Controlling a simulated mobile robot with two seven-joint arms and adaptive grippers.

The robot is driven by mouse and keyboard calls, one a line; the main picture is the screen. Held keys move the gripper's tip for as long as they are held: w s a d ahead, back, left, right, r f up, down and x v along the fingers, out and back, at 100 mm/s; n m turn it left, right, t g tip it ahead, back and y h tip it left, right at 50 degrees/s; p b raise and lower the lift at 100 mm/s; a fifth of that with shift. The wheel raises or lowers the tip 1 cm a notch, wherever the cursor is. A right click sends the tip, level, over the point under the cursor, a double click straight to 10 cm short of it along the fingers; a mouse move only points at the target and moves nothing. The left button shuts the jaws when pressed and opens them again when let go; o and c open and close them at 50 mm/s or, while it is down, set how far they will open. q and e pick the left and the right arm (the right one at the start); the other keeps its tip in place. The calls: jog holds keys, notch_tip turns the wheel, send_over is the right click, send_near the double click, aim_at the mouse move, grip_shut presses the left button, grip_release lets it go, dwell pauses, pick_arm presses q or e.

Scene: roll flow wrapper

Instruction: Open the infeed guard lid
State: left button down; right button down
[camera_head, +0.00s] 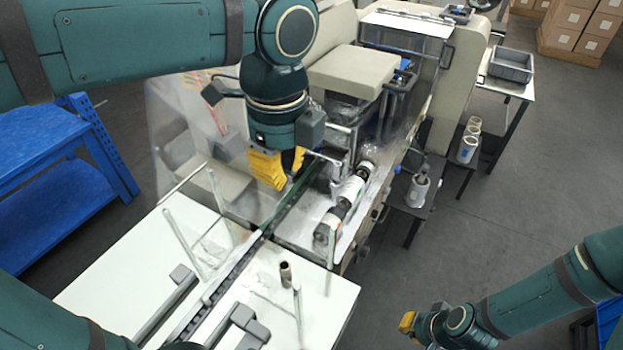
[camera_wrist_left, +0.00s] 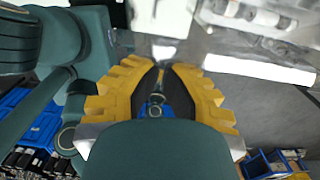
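The infeed guard lid appears to be the clear panel (camera_head: 172,135) at the left of the wrapper's infeed in the head view. Its outline is faint, so I cannot tell its exact angle. My left gripper (camera_head: 282,168) hangs above the infeed, right of that panel, fingers pointing down. In the left wrist view its yellow fingers (camera_wrist_left: 160,75) stand apart with a narrow gap and nothing visibly held. I cannot tell whether it touches the lid. My right gripper (camera_head: 408,322) is low at the lower right, far from the machine; its fingers are too small to judge.
A white infeed table (camera_head: 105,275) with a conveyor track and thin upright rods lies in front of the machine. White rollers (camera_head: 351,190) sit right of my left gripper. A blue rack (camera_head: 60,160) stands left. Open floor (camera_head: 480,225) lies to the right.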

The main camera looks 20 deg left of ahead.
aim_at(215, 123)
pick_arm(q)
jog(key=a+r+h, duration=0.1)
jog(key=a+r, duration=0.2)
jog(key=w+a+r+h, duration=0.1)
jog(key=a+r, duration=0.2)
jog(key=a, duration=0.1)
jog(key=a+r, duration=0.3)
jog(key=r, duration=0.1)
jog(key=shift+w+a+r+h, duration=0.1)
jog(key=shift+w+a+h, duration=0.05)
jog(key=shift+a+h, duration=0.25)
